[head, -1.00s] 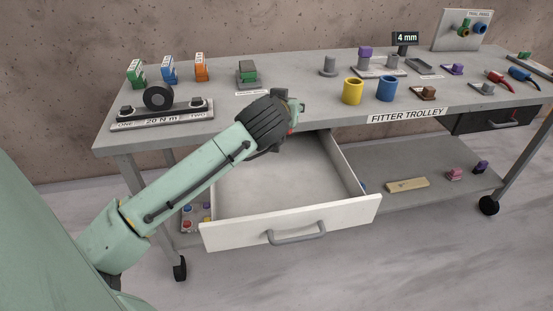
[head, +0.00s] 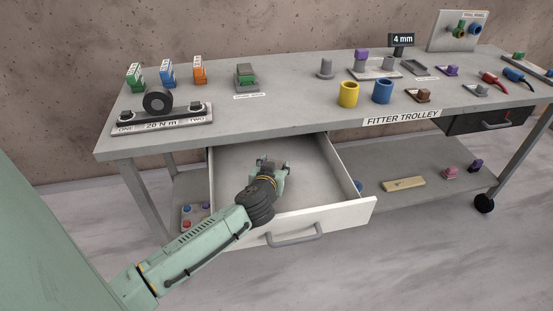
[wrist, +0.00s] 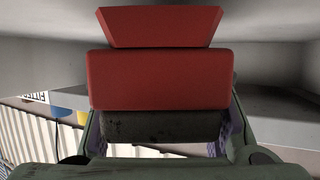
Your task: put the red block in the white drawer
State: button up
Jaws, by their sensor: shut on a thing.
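The white drawer (head: 330,220) stands pulled out below the trolley top, its inside open to view. My gripper (head: 272,163) is over the drawer's inside, behind its front panel. In the wrist view the red block (wrist: 160,80) fills the middle, between the fingers of my gripper (wrist: 160,130), which is shut on it. In the head view the red block is hidden by my gripper. I cannot tell whether the block touches the drawer floor.
The trolley top (head: 290,110) overhangs the back of the drawer. A yellow cup (head: 348,94) and a blue cup (head: 382,91) stand on it near the front edge. A lower shelf (head: 425,200) lies to the right. The drawer floor around my gripper looks clear.

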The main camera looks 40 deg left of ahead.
jog(key=w, duration=0.1)
jog(key=w+a+p, duration=0.1)
jog(key=w+p, duration=0.1)
jog(key=shift+w+a+f, duration=0.1)
jog(key=shift+a+f, duration=0.05)
jog(key=shift+a, duration=0.15)
jog(key=shift+f, duration=0.35)
jog(key=shift+f+b, duration=0.3)
jog(key=o, duration=1.4)
jog(key=shift+c, duration=0.2)
jog(key=shift+r, duration=0.1)
